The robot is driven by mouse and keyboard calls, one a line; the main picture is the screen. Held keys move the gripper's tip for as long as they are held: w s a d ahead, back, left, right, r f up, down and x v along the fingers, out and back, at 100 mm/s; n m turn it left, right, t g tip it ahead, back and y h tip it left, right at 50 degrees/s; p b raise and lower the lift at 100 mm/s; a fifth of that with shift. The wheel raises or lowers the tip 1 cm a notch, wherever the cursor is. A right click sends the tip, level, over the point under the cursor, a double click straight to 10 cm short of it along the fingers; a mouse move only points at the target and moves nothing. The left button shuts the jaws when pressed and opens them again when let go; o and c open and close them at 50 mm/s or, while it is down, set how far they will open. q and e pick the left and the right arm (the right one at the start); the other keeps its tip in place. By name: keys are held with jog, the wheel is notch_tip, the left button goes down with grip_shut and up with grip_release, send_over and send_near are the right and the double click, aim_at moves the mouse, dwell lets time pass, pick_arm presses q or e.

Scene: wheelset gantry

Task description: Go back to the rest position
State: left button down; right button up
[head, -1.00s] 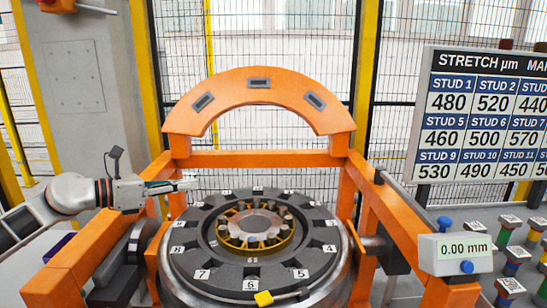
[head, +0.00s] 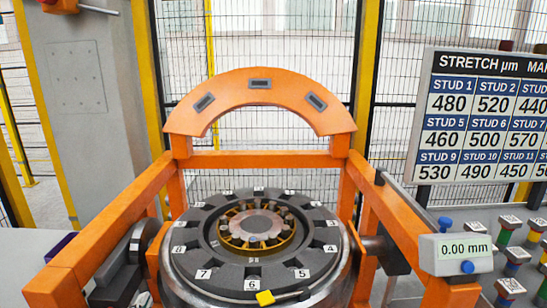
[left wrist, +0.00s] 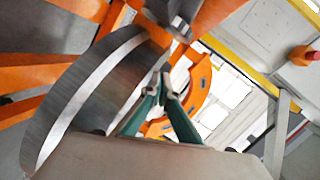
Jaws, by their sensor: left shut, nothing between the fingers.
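My left gripper (left wrist: 163,92) shows only in the left wrist view, where its green fingers are shut with nothing between them. It is clear of the wheelset's large round wheel (left wrist: 85,105), which stands to its left in that view. My left arm and gripper are out of the head view. My right gripper is in no view.
The numbered wheelset hub (head: 253,240) sits in an orange gantry (head: 262,160) with an arch (head: 300,85). A gauge reading 0.00 mm (head: 462,254) and coloured studs (head: 507,230) are at the right. A grey cabinet (head: 80,85) stands left.

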pick_arm(q)
jog(key=s+a+f+n+g+y, duration=0.1)
jog(key=s+a+f+n+g, duration=0.2)
jog(key=s+f, duration=0.5)
jog(key=s+a+f+n+g+y, duration=0.15)
jog(key=s+a+f+g, duration=0.3)
jog(key=s, duration=0.75)
jog(key=d+f+n+t+h+b, duration=0.1)
jog(key=d+f+h+b, duration=0.2)
jog(key=d+f, duration=0.5)
jog(key=w+d+f+n+t+h+b, duration=0.1)
jog(key=d+f+h+b, duration=0.3)
jog(key=d+f, duration=0.5)
notch_tip(320, 180, down, 6)
jog(key=shift+w+d+r+n+t+h, duration=0.2)
jog(key=shift+n+t+h, duration=0.25)
jog(key=shift+n+h, duration=0.15)
